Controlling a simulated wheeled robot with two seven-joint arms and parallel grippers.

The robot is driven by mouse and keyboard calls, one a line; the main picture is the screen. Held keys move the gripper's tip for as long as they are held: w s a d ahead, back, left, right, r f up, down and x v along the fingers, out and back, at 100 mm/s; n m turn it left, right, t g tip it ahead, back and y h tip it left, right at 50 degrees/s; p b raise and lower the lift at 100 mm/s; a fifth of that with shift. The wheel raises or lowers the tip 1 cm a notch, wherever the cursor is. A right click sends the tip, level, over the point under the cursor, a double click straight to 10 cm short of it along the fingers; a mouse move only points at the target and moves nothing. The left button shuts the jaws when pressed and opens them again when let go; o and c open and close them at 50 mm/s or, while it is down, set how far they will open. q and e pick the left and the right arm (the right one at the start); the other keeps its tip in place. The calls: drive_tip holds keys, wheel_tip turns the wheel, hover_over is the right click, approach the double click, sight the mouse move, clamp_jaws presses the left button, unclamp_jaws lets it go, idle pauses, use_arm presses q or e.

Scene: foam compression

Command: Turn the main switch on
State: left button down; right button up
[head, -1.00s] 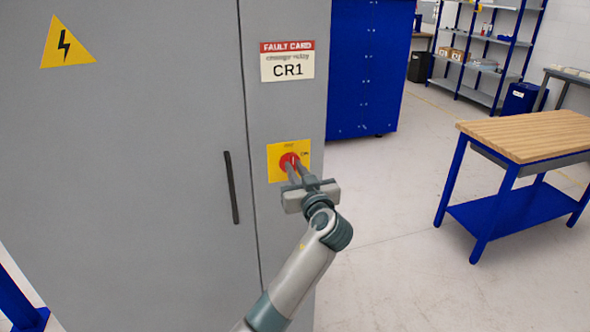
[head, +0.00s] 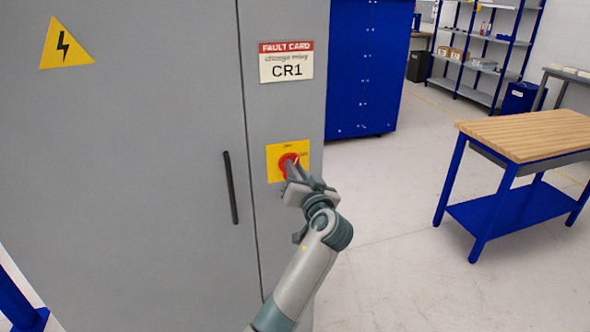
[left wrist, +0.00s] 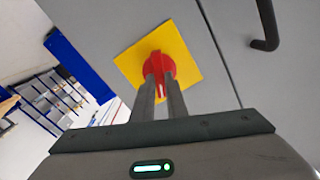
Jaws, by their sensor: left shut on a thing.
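The main switch is a red rotary knob (head: 288,163) on a yellow plate (head: 274,171) on the front of a grey cabinet. In the left wrist view the red knob (left wrist: 154,68) sits between the two fingertips, on the yellow plate (left wrist: 185,45), which looks tilted there. My left gripper (head: 292,170) is shut on the knob. Its fingers (left wrist: 160,82) hide part of the knob, and its body is rolled in the head view. The small lettering on the plate is too blurred to read fully. My right gripper is not in view.
The cabinet door (head: 150,190) is closed, with a black handle (head: 230,187) left of the switch. A fault card (head: 286,62) reading CR1 is above it. A wood-topped workbench (head: 530,135) stands at right, a blue cabinet (head: 365,70) behind. The floor between is clear.

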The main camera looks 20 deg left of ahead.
use_arm(q)
drive_tip(key=shift+w+d+f+m+p, duration=0.1)
drive_tip(key=shift+m+p, duration=1.5)
drive_tip(key=shift+m, duration=1.7)
drive_tip(key=shift+w+d+f+m+p, duration=0.1)
drive_tip(key=shift+m+p, duration=1.45)
drive_tip(key=shift+m, duration=1.75)
drive_tip(key=c, duration=1.8)
unclamp_jaws()
drive_tip(key=shift+f, duration=0.15)
drive_tip(key=shift+o, duration=0.2)
